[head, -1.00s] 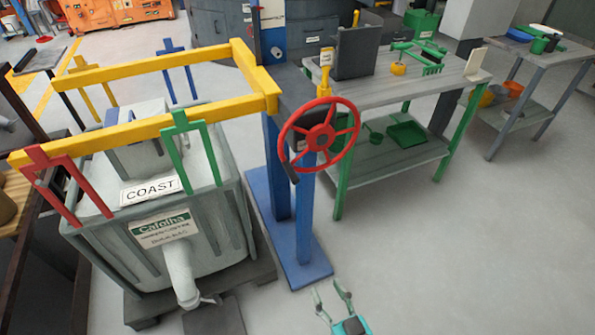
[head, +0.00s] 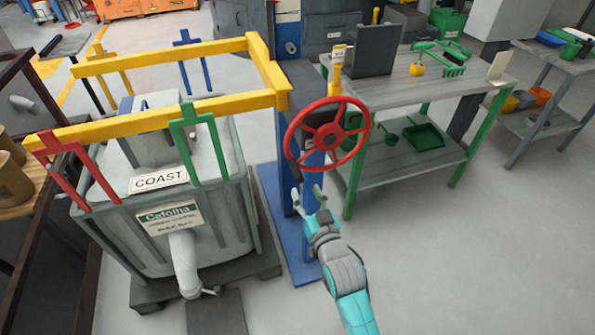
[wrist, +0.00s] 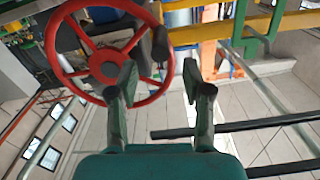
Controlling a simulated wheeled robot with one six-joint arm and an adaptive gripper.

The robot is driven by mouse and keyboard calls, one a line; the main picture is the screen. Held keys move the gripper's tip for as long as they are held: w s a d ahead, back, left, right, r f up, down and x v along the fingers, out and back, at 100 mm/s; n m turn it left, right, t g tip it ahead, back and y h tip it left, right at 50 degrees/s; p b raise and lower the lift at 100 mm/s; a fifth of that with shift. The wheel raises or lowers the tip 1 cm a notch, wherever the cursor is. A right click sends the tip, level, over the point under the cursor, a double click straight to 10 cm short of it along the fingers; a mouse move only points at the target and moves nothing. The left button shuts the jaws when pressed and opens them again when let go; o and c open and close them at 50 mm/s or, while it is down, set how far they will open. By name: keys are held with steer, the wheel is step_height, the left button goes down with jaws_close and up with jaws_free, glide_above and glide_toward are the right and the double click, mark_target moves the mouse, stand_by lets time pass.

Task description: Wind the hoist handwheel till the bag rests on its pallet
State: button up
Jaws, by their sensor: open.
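The red hoist handwheel (head: 328,136) is mounted on the blue column (head: 283,190), right of the bag. It also fills the upper left of the wrist view (wrist: 103,65), with a dark handle (wrist: 160,44) at its rim.
Red (head: 62,175) and green (head: 190,140) hooked brackets hang on the yellow frame. A green-legged workbench (head: 440,95) with garden tools stands right of the wheel. A second bench (head: 560,85) is further right. The floor at lower right is clear.

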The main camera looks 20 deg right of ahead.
mark_target(296, 171)
steer(key=w, duration=0.9)
steer(key=shift+c, duration=0.2)
jaws_close()
